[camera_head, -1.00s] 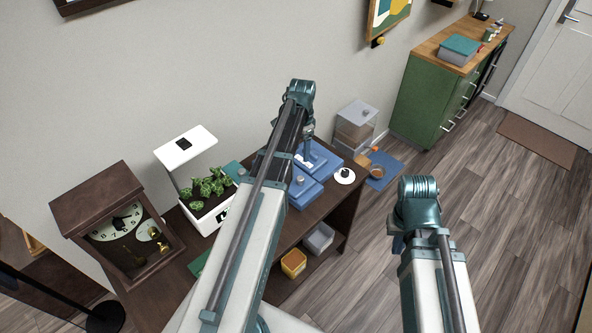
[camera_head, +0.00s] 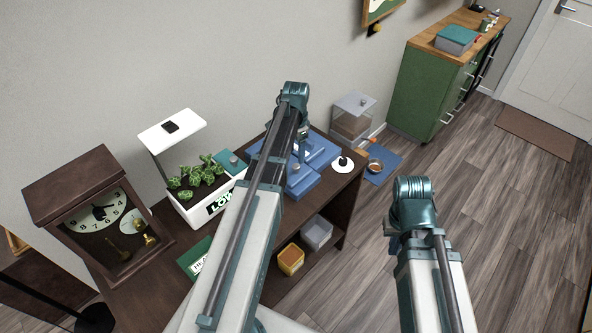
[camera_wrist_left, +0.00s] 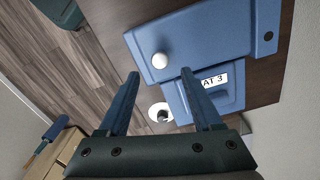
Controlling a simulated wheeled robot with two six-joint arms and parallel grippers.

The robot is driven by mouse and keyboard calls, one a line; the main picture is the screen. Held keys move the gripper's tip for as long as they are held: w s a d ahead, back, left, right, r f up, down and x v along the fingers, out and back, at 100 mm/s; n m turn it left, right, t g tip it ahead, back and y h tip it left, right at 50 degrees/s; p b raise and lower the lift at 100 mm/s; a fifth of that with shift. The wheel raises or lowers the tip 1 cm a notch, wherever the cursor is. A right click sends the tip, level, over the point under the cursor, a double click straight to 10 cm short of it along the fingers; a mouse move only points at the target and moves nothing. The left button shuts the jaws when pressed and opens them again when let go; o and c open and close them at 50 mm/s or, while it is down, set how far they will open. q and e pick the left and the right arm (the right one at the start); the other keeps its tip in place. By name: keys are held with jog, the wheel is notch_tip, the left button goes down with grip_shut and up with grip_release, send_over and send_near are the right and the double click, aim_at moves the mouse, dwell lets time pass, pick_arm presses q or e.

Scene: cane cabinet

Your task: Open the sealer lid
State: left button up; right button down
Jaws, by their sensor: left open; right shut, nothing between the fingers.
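The sealer (camera_head: 322,152) is a blue device on the dark wooden cabinet, partly hidden behind my left arm in the head view. In the left wrist view, its upper blue part (camera_wrist_left: 212,35) has a round white knob (camera_wrist_left: 160,61) near one end. Its lower part carries a white label reading "AT 3" (camera_wrist_left: 214,80). The upper part appears lowered onto the base. My left gripper (camera_wrist_left: 160,73) is open and empty, with its fingers pointing toward the knob end and no clear contact. My right gripper (camera_head: 394,244) is shut and empty over the floor, mostly hidden by its wrist.
A white disc with a dark knob (camera_head: 343,163) lies beside the sealer. A planter (camera_head: 208,205) and a clock (camera_head: 97,222) stand left on the cabinet top (camera_head: 150,285). A clear bin (camera_head: 353,117) and a blue mat (camera_head: 384,165) are beyond it. Open floor lies right.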

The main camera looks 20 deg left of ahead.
aim_at(296, 166)
pick_arm(q)
notch_tip(296, 166, down, 6)
jog(key=b, duration=0.4)
jog(key=shift+b, duration=0.35)
jog(key=shift+r, duration=0.1)
grip_shut()
dwell(0.9)
